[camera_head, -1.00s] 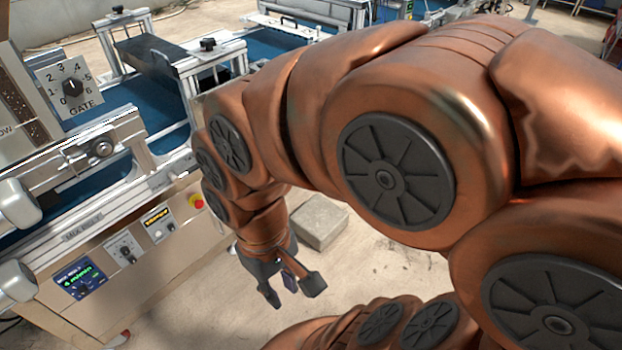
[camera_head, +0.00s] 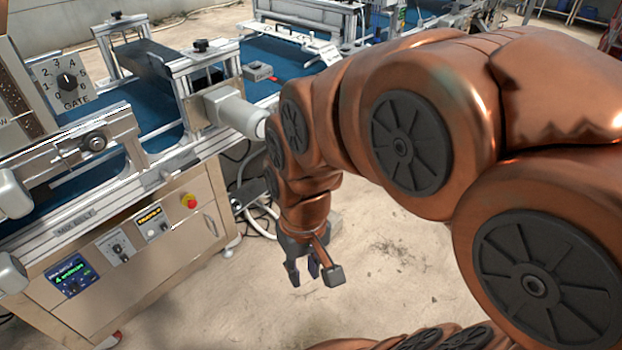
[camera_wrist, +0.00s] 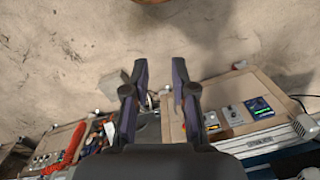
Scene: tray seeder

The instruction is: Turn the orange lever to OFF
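I cannot clearly make out an orange lever. A small red-orange piece (camera_head: 272,79) shows beside a grey box on the blue belt in the head view, too small to identify. A long orange-red item (camera_wrist: 75,141) lies at the left in the wrist view; I cannot tell what it is. My gripper (camera_head: 314,277) hangs pointing down over bare floor, right of the seeder cabinet (camera_head: 200,240) and apart from it. In the wrist view my gripper (camera_wrist: 160,70) has its two fingers spread with nothing between them.
The cabinet front carries a lit display (camera_head: 72,277), a knob panel (camera_head: 118,247), a yellow-labelled switch panel (camera_head: 152,222) and a red stop button (camera_head: 190,201). A GATE dial (camera_head: 68,82) stands above. A grey motor (camera_head: 235,110) juts from the frame towards my arm. Floor at right is clear.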

